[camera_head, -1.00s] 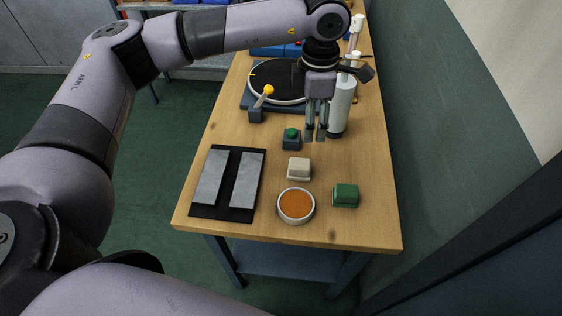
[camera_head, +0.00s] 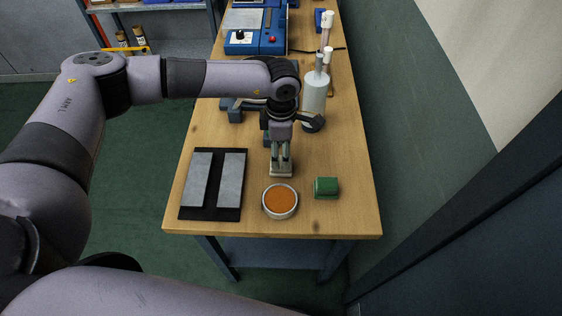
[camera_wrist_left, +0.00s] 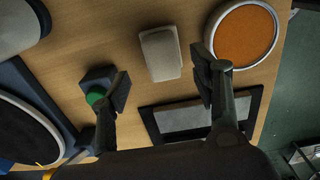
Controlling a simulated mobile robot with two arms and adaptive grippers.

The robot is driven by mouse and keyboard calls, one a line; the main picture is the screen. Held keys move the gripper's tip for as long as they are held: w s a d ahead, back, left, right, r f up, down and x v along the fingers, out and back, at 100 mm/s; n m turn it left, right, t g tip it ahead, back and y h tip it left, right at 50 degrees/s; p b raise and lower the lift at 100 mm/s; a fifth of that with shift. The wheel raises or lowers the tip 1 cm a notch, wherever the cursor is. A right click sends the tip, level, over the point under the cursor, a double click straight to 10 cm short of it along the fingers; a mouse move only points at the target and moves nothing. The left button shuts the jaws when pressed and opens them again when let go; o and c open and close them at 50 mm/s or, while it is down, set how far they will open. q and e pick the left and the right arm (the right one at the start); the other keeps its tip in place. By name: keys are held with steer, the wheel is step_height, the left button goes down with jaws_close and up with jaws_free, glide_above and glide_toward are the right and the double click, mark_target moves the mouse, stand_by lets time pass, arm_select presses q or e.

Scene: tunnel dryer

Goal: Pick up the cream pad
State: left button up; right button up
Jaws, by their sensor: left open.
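The cream pad (camera_head: 281,171) is a small pale block on the wooden table, behind the orange-filled round dish. In the left wrist view the cream pad (camera_wrist_left: 161,53) lies ahead of the fingertips, between their lines and closer to the right-hand finger. My left gripper (camera_head: 281,160) is open and points down above the pad, partly covering it in the head view. In the left wrist view the open fingers of my left gripper (camera_wrist_left: 160,85) hold nothing. I cannot tell the exact height above the pad. My right gripper is not in view.
The orange-filled dish (camera_head: 280,201) and a green block (camera_head: 326,187) stand near the front edge. A black mat (camera_head: 213,210) with two grey strips lies left. A grey bottle (camera_head: 314,93) stands behind. A dark block with a green button (camera_wrist_left: 97,96) is close to one finger.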

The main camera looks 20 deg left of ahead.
mark_target(281, 160)
arm_select(q)
steer(key=f+p, duration=0.2)
steer(key=f, duration=0.2)
steer(key=shift+s+f, duration=0.2)
steer(key=shift+w+f, duration=0.1)
steer(key=shift+f, duration=0.3)
steer(key=shift+c, duration=0.2)
steer(key=c, duration=1.2)
